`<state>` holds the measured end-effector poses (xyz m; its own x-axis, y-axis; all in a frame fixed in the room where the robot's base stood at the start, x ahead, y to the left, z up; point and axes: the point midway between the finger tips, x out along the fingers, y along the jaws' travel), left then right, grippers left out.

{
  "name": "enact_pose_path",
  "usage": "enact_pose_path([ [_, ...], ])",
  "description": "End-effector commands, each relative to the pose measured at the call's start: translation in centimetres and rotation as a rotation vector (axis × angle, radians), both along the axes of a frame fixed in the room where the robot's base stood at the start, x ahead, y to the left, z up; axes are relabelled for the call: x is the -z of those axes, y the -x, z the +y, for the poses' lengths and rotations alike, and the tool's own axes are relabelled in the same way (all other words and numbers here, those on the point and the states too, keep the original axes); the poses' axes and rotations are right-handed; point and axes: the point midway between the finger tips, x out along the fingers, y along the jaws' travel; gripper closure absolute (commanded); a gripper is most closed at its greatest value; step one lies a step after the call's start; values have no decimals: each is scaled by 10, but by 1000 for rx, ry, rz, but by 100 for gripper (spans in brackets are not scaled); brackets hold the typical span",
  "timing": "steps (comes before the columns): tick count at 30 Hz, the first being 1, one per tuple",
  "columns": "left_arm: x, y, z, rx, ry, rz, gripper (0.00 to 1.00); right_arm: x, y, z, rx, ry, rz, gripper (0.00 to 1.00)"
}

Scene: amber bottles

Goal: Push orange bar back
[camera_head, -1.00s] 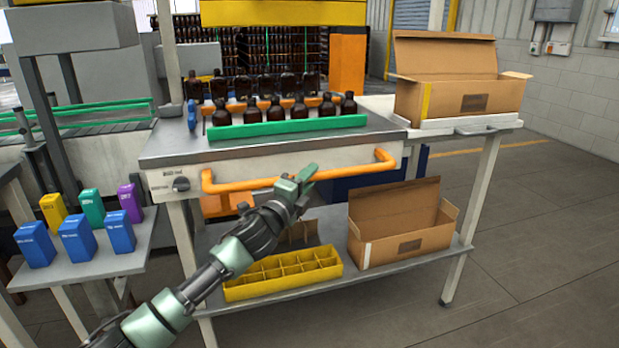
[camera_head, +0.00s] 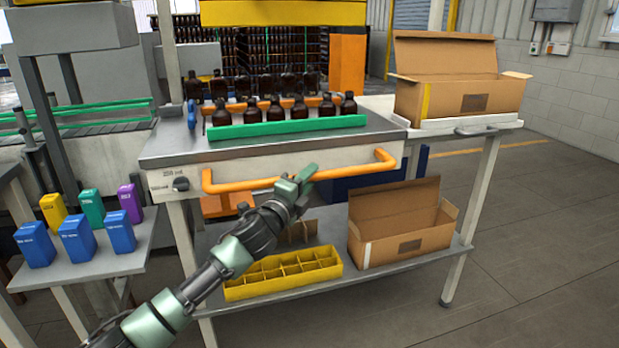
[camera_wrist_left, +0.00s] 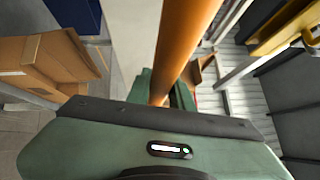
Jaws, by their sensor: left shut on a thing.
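The orange bar (camera_head: 345,172) runs across the front of the metal workbench (camera_head: 165,150), bent back at both ends. My left gripper (camera_head: 300,178) is at the middle of the bar and shut on it. In the left wrist view the bar (camera_wrist_left: 183,45) passes down between the green fingers (camera_wrist_left: 160,92). The fingers hide a short stretch of the bar. My right gripper is not in view.
A green strip (camera_head: 290,127) lies before several amber bottles (camera_head: 300,107) on the bench. Below are a yellow divided tray (camera_head: 285,288) and an open carton (camera_head: 405,245). Another carton (camera_head: 475,95) stands at right. Coloured boxes (camera_head: 78,240) stand at left.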

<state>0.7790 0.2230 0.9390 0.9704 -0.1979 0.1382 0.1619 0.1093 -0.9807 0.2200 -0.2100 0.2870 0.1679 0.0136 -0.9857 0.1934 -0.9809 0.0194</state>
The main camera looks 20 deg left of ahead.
Motion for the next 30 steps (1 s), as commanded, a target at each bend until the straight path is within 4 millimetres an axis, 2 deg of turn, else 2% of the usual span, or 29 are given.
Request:
enact_pose_path([
  [5,1,-2,1,-1,-1,2,100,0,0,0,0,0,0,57],
  [15,1,-35,24,-2,0,3,100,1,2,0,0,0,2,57],
  [25,-1,-38,27,-4,0,1,100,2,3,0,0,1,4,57],
  [26,-1,-38,27,-4,0,1,76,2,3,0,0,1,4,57],
  [27,-1,-38,27,-4,0,1,64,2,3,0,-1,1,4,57],
  [28,-1,-38,27,-4,1,0,57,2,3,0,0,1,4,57],
  [30,-1,-38,27,-3,0,0,57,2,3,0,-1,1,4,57],
])
